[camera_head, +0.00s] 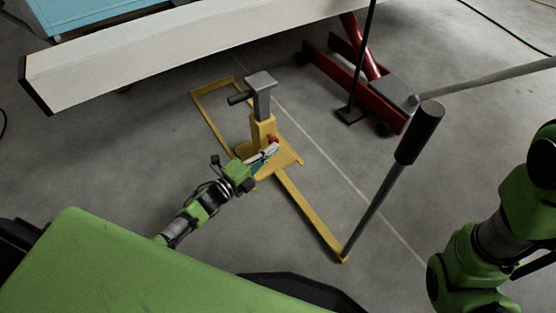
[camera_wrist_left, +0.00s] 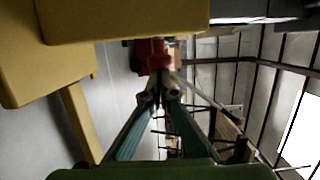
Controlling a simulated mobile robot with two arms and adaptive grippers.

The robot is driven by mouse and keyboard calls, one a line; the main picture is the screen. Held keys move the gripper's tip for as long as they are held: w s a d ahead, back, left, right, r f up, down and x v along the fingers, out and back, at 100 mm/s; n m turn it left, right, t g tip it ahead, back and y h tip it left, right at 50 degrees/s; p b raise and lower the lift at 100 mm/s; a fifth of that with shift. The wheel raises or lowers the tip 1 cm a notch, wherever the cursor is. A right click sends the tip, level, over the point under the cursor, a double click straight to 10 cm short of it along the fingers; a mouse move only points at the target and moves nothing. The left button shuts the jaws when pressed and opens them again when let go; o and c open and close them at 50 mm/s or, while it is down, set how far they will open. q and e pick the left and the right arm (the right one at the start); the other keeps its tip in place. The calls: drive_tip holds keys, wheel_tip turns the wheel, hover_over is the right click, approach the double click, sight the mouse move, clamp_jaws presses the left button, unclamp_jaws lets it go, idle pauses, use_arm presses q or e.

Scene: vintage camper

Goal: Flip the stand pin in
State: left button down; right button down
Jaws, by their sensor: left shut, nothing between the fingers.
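A yellow stand (camera_head: 262,130) with a grey post and flat grey head (camera_head: 261,82) stands on the floor. A small red pin (camera_head: 273,139) shows on the side of its yellow column. My left gripper (camera_head: 271,151) is shut and empty, its fingertips close to the red pin. The stand's yellow column (camera_wrist_left: 120,20) fills the upper left there. My right arm is at the right edge, its gripper out of view.
A long pale beam (camera_head: 180,55) of the trailer crosses the top left. A red floor jack (camera_head: 375,95) stands behind the stand. A dark-gripped lever (camera_head: 419,132) rises from the stand's front leg. Grey floor is clear left of the stand.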

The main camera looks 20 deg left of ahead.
use_arm(q)
drive_tip(key=v, duration=1.2)
idle(0.6)
